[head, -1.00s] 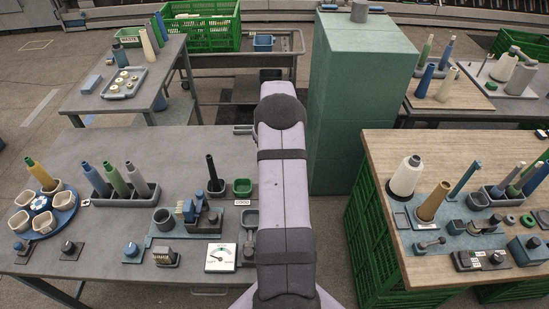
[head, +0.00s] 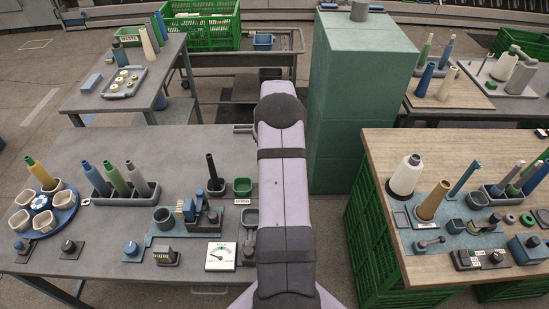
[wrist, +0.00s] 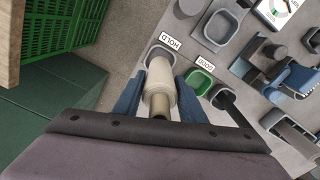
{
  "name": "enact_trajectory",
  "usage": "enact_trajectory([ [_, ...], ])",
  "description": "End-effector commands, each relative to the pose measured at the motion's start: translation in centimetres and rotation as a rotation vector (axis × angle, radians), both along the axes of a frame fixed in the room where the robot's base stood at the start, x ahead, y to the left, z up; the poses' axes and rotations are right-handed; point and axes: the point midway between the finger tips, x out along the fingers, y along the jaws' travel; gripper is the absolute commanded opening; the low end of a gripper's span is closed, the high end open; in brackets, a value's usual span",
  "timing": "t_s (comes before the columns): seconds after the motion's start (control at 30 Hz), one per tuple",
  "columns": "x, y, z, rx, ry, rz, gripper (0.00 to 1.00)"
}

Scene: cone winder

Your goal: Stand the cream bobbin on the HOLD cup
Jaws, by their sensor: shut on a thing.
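My gripper (wrist: 159,95) is shut on the cream bobbin (wrist: 160,74) in the wrist view, with one blue finger on each side of it. The bobbin's tan tube end (wrist: 158,106) points toward the wrist camera. The far end of the bobbin is at the grey HOLD cup (wrist: 151,52), beside the HOLD label (wrist: 170,41), and covers most of it. I cannot tell whether the bobbin touches the cup. In the head view my arm hides the gripper, the bobbin and the HOLD cup.
A green cup (wrist: 200,82) with a GOOD label stands close to the right finger, and a black spindle (wrist: 232,106) stands beyond it. Another grey cup (wrist: 221,26) lies farther up. The green cabinet (head: 360,110) stands right of my arm.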

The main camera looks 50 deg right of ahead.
Motion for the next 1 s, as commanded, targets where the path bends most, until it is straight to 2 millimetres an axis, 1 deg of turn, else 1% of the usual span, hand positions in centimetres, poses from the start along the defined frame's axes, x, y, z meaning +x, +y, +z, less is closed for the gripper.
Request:
enact_trajectory([
  [0.53, 0.0, 0.0, -0.1, 0.000, 0.000, 0.000, 0.17],
  [1.0, 0.0, 0.0, -1.6, 0.000, 0.000, 0.000, 0.17],
])
